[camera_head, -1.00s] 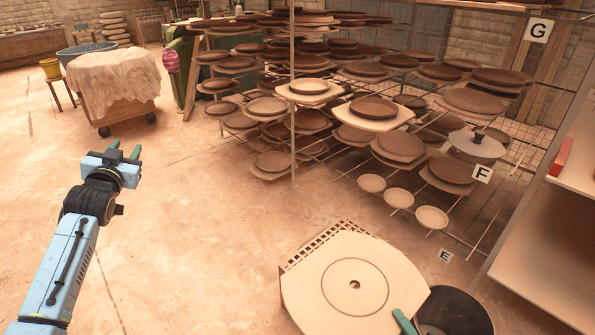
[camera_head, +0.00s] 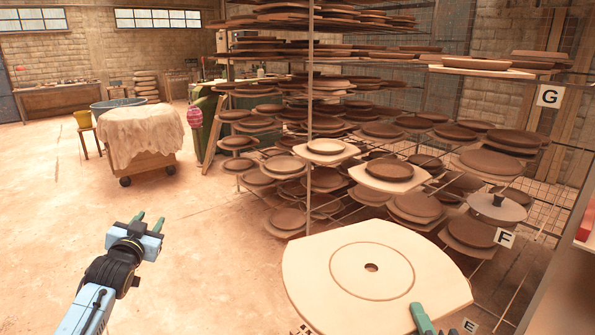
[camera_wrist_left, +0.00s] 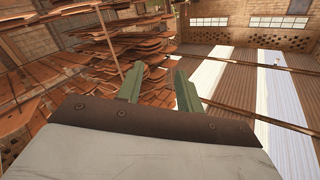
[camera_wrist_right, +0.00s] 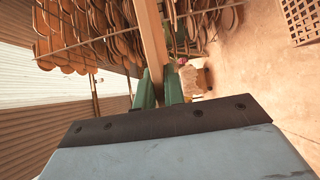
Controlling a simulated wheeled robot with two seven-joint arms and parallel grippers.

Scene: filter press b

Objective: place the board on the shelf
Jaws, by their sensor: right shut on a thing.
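The board (camera_head: 345,243), a pale slab with curved sides, a ring and a central hole, is held up in front of the shelf rack (camera_head: 310,110). My right gripper (camera_head: 424,320) is shut on its near right edge. In the right wrist view the board (camera_wrist_right: 152,40) shows edge-on between the fingers of that gripper (camera_wrist_right: 158,90). The rack has several levels full of brown and pale boards and plates, with tags G (camera_head: 549,96), F (camera_head: 505,238) and E (camera_head: 470,325). My left gripper (camera_head: 148,222) is open and empty; its fingers (camera_wrist_left: 158,88) are apart in the left wrist view.
A grid-patterned crate (camera_wrist_right: 305,20) stands on the floor, mostly hidden by the board in the head view. The floor at left is clear.

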